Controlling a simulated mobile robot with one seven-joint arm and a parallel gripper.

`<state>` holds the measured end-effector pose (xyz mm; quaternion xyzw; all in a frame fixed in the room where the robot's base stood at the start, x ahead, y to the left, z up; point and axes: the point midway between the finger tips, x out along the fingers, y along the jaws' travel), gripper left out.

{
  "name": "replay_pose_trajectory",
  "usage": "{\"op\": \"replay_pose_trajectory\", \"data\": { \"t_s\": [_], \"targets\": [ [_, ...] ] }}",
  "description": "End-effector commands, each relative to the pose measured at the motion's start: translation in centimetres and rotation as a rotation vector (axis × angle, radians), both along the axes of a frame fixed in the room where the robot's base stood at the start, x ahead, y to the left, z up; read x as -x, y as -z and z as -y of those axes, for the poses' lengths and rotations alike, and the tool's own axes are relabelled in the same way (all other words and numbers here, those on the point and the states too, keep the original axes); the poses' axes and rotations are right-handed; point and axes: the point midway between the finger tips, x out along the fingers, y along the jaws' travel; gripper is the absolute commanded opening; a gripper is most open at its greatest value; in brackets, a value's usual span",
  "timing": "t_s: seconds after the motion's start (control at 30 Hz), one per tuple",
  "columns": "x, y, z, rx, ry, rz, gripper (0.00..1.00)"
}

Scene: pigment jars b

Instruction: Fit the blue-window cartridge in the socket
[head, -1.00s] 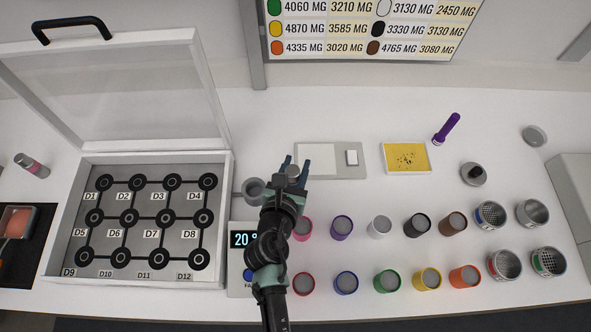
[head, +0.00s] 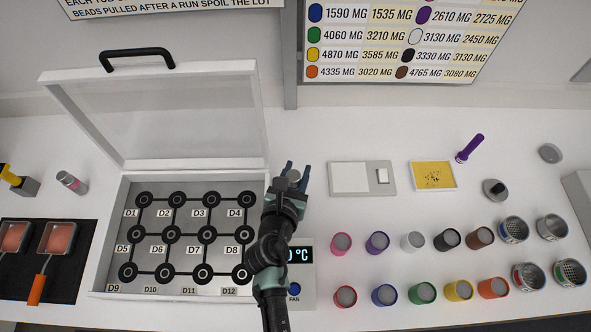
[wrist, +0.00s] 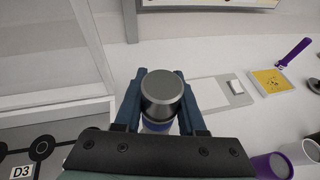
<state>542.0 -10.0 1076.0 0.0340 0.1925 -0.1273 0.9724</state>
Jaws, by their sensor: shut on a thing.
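My gripper (head: 294,172) is shut on the blue-window cartridge (wrist: 162,95). In the wrist view the cartridge has a grey metal cap towards the camera and a pale and blue band below it, upright between the two blue fingers. In the head view only its grey cap shows between the fingers, in the air by the right edge of the lidded box (head: 118,235). I cannot make out the socket; my arm hides the area just behind the display unit (head: 307,283).
The box's clear lid (head: 165,120) stands open. Several pigment jars (head: 413,241) and mesh-topped cans (head: 515,229) stand at right. A scale (head: 388,190) lies behind the jars.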

Motion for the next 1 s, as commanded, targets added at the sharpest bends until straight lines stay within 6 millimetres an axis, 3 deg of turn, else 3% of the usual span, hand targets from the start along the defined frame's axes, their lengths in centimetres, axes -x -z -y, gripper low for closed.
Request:
{"op": "replay_pose_trajectory", "data": {
  "t_s": [0.23, 0.8, 1.0],
  "targets": [
    [0.0, -0.1, 0.0, 0.005, 0.000, -0.001, 0.00],
    [0.0, 5.2, 0.0, 0.004, 0.000, -0.001, 0.00],
    [0.0, 5.8, -0.1, 0.003, 0.000, -0.001, 0.00]
  ]
}}
